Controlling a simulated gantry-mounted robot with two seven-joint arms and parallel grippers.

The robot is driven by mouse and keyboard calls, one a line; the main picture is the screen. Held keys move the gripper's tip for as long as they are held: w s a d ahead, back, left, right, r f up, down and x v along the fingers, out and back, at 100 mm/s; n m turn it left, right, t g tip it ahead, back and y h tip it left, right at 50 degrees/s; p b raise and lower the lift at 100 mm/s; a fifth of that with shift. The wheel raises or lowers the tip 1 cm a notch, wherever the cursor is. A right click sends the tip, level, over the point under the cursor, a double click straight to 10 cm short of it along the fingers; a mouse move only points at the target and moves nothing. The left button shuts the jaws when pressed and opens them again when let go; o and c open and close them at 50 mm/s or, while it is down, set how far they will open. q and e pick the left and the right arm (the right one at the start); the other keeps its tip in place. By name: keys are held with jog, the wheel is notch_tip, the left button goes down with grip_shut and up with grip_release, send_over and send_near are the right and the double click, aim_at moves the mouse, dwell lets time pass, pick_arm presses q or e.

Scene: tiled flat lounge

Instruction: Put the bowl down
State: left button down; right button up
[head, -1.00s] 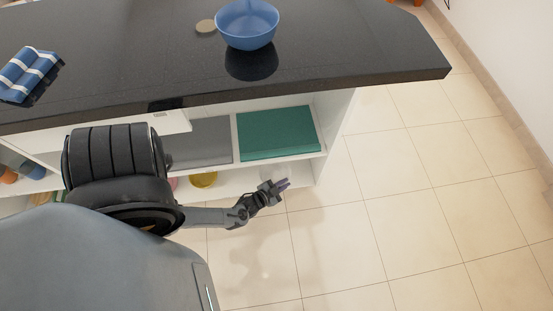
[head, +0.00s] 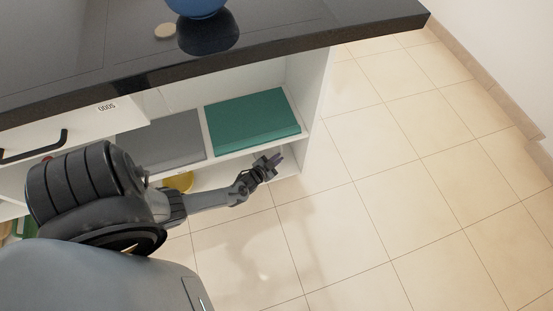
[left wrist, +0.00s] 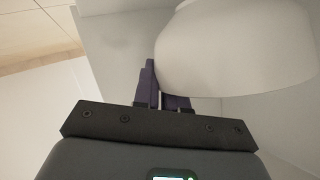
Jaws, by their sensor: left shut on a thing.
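A white bowl (left wrist: 235,55) fills the upper right of the left wrist view. My left gripper (left wrist: 163,88) has its purple fingers shut at the bowl's edge. In the head view my left gripper (head: 272,162) is low at the open shelf unit, in front of the lower compartment's right end. The white bowl cannot be made out there. A blue bowl (head: 197,6) stands on the dark countertop (head: 290,28), cut off by the top edge of the picture. My right gripper is not in view.
The shelf holds a green box (head: 252,122) and a grey box (head: 165,143). A yellow item (head: 180,181) is in the lower compartment. A white drawer (head: 80,125) is at left. The tiled floor (head: 400,170) at right is clear.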

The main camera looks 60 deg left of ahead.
pick_arm(q)
notch_tip(320, 180, down, 3)
jog(key=shift+f+b, duration=0.15)
jog(key=shift+b, duration=0.95)
jog(key=shift+s, duration=0.1)
jog(key=c, duration=1.6)
grip_release()
jog(key=shift+c, duration=0.2)
jog(key=o, duration=0.5)
